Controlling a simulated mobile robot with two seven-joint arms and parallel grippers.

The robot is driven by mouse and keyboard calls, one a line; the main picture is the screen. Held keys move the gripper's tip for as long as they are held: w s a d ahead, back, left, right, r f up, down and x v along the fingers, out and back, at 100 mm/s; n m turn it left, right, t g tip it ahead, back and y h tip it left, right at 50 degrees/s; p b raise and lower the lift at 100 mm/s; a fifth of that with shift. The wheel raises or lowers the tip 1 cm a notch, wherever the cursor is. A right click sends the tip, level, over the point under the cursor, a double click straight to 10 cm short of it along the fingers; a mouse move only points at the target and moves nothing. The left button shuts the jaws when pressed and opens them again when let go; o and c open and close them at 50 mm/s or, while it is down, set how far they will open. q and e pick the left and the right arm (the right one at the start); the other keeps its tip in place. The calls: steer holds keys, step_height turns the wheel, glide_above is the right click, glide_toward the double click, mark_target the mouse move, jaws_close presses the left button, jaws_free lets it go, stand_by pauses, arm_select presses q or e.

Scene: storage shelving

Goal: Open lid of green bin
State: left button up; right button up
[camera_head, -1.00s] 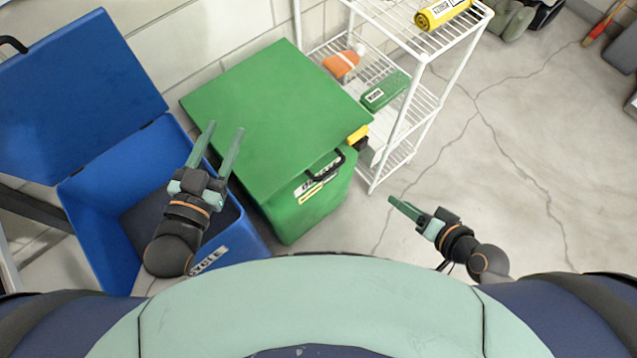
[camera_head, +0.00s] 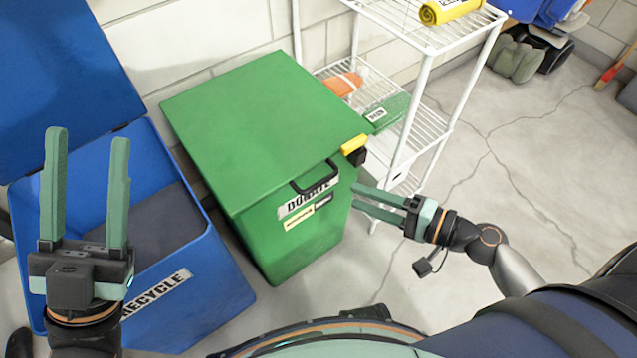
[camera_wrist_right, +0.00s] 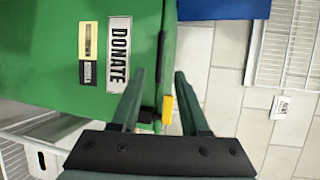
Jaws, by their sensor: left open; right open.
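The green bin (camera_head: 292,240) stands in the middle of the head view, with its flat green lid (camera_head: 265,125) shut. A black handle (camera_head: 316,178) is on the lid's front edge, above a DONATE label (camera_head: 308,196). The label also shows in the right wrist view (camera_wrist_right: 119,54). My right gripper (camera_head: 353,196) is open and empty, just right of the bin's front corner and below the handle. In the right wrist view its fingers (camera_wrist_right: 160,75) point at the bin's edge. My left gripper (camera_head: 88,140) is open and empty, in front of the blue bin.
An open blue bin (camera_head: 200,290) labelled RECYCLE stands left of the green bin, its blue lid (camera_head: 60,80) raised. A white wire shelf (camera_head: 425,125) stands close on the right. A yellow and black item (camera_head: 354,145) is at the lid's right corner.

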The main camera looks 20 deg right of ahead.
mark_target(323, 184)
steer(key=x, duration=0.9)
steer(key=shift+w+a+f+p, duration=0.15)
steer(key=shift+w+a+p, duration=0.1)
steer(key=shift+p, duration=0.1)
steer(key=shift+c, duration=0.3)
jaws_close()
stand_by(0.6)
